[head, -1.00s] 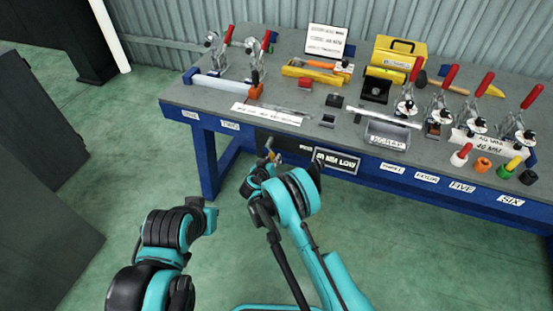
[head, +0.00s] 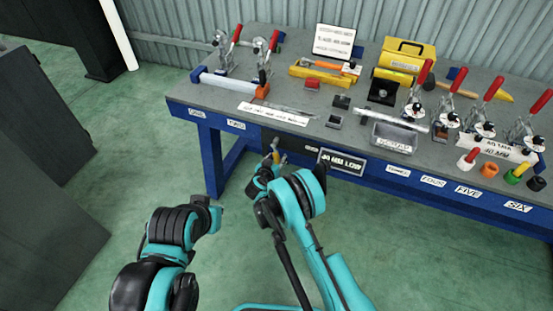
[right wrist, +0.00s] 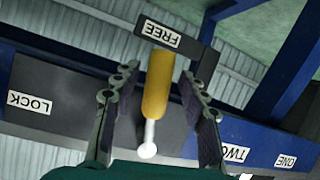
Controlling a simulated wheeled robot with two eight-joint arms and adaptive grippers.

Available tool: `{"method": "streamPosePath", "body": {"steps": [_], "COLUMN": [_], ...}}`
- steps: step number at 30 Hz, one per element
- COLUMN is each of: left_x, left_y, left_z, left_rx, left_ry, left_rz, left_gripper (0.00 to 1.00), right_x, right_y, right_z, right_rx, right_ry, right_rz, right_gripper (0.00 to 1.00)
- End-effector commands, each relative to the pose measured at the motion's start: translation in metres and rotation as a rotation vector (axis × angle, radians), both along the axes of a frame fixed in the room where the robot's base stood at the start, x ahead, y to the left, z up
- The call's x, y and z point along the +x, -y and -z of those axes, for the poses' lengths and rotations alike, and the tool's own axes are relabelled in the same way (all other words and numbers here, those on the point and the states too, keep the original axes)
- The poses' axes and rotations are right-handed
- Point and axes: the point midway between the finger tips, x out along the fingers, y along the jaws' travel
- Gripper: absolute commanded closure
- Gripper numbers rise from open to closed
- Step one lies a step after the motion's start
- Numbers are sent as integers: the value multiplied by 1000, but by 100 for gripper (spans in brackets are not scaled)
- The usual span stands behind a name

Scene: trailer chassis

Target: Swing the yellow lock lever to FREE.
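The yellow lock lever (right wrist: 158,85) is in the middle of the right wrist view. Its white rod ends in a white ball below. The yellow end overlaps the edge of the FREE label (right wrist: 161,34); the LOCK label (right wrist: 29,102) is further left. My right gripper (right wrist: 156,84) is open, one finger on each side of the lever, with visible gaps. In the head view my right gripper (head: 278,159) is at the bench's front, where the lever is small and partly hidden.
The blue bench (head: 210,160) carries red-handled clamps, a yellow toolbox (head: 408,56), a grey scrap bin (head: 394,138) and several loose parts. A black sign (head: 342,162) hangs on its front, right of my right gripper. Green floor in front is clear.

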Motion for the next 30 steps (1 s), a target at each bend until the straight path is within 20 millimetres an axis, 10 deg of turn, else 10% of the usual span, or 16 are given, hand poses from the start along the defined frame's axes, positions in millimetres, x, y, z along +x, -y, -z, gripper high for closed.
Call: {"method": "streamPosePath", "body": {"steps": [11, 30], "left_x": [0, 0], "left_y": [0, 0], "left_z": [0, 0], "left_rx": [0, 0], "left_ry": [0, 0], "left_rz": [0, 0], "left_gripper": [100, 100], "right_x": [-10, -106], "right_y": [-3, -24], "right_z": [-5, -47], "right_rx": [-3, -1], "right_ry": [0, 0], "right_rz": [-1, 0], "right_gripper": [56, 56]}}
